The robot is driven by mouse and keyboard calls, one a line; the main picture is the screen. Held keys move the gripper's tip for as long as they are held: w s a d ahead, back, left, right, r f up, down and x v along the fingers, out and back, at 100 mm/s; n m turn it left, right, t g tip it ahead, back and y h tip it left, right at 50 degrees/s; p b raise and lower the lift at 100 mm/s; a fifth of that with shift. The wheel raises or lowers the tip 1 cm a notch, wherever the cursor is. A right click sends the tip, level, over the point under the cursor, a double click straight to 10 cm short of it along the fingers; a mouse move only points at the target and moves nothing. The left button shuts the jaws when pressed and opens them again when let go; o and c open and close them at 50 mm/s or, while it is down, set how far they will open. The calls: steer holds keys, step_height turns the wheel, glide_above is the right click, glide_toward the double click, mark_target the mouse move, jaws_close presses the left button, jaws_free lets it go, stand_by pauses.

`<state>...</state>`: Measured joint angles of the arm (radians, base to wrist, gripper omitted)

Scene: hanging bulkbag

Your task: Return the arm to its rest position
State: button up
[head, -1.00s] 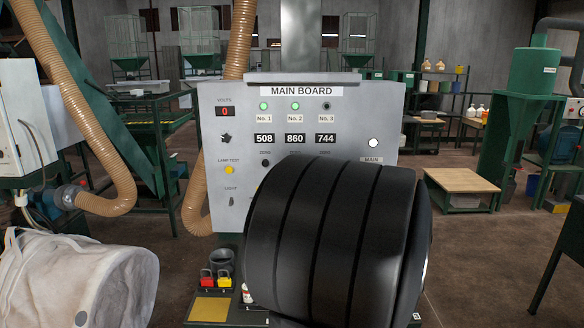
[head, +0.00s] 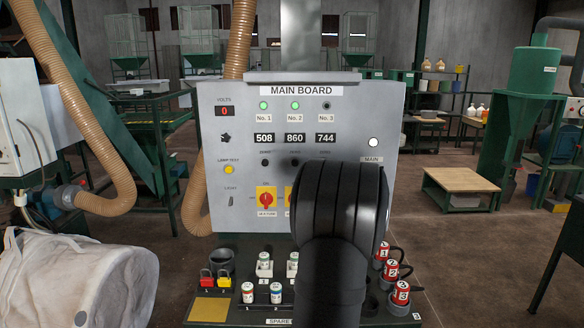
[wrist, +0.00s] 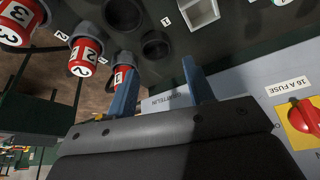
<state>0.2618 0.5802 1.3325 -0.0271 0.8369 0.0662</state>
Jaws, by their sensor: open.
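My gripper (wrist: 161,84) shows in the wrist view as two blue fingers, spread apart with nothing held between them. In the head view my black arm stands in front of the right half of the main board (head: 225,180) and hides the fingers. Red numbered plugs (wrist: 86,55) stand left of the fingers in the wrist view; the left finger overlaps one in the picture, and contact cannot be told. The same red plugs (head: 392,270) stand at the right of the bench in the head view.
White fuses (head: 248,292), red and yellow padlocks (head: 224,281) and a black cup (head: 221,261) stand on the bench. A red-yellow 16 A fuse switch (wrist: 303,118) is right of the gripper.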

steer(key=w+a+f, duration=0.1)
steer(key=a, duration=0.1)
steer(key=w+a+f, duration=0.2)
steer(key=shift+w+f, duration=0.1)
steer(key=shift+w, duration=0.1)
stand_by(2.1)
